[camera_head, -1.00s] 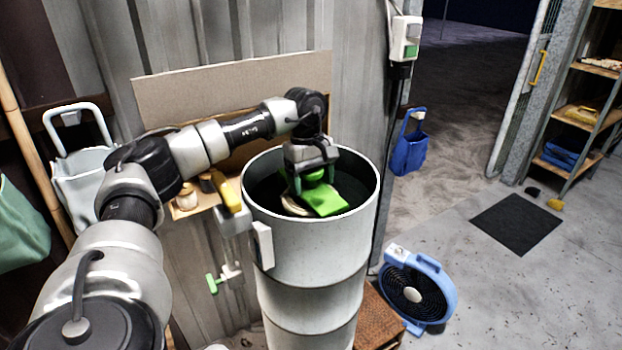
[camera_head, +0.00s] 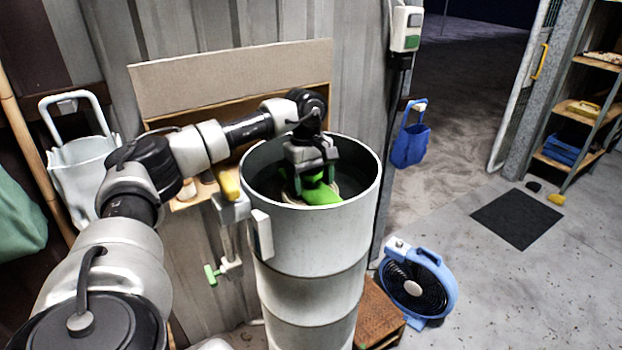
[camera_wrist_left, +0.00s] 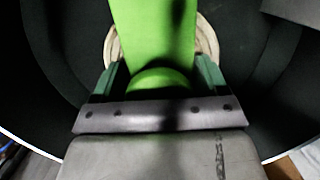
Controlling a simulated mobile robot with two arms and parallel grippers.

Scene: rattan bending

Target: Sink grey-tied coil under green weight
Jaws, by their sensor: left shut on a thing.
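The green weight (camera_head: 322,192) is inside the upper part of the grey drum (camera_head: 318,232). My left gripper (camera_head: 312,178) reaches down into the drum and is shut on the weight. In the left wrist view the weight (camera_wrist_left: 155,35) runs up between the green fingertips of the gripper (camera_wrist_left: 160,82). A pale coil (camera_wrist_left: 207,42) shows on both sides of the weight, beneath it; in the head view only a bit of its edge (camera_head: 288,198) shows. The coil's tie is hidden. My right gripper is not in view.
The drum's rim rings my left gripper closely. A white box (camera_head: 262,235) is fixed to the drum's outside, beside a yellow-handled fitting (camera_head: 229,187). A blue fan (camera_head: 418,288) and a brown crate (camera_head: 378,318) stand right of the drum. Floor farther right is mostly clear.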

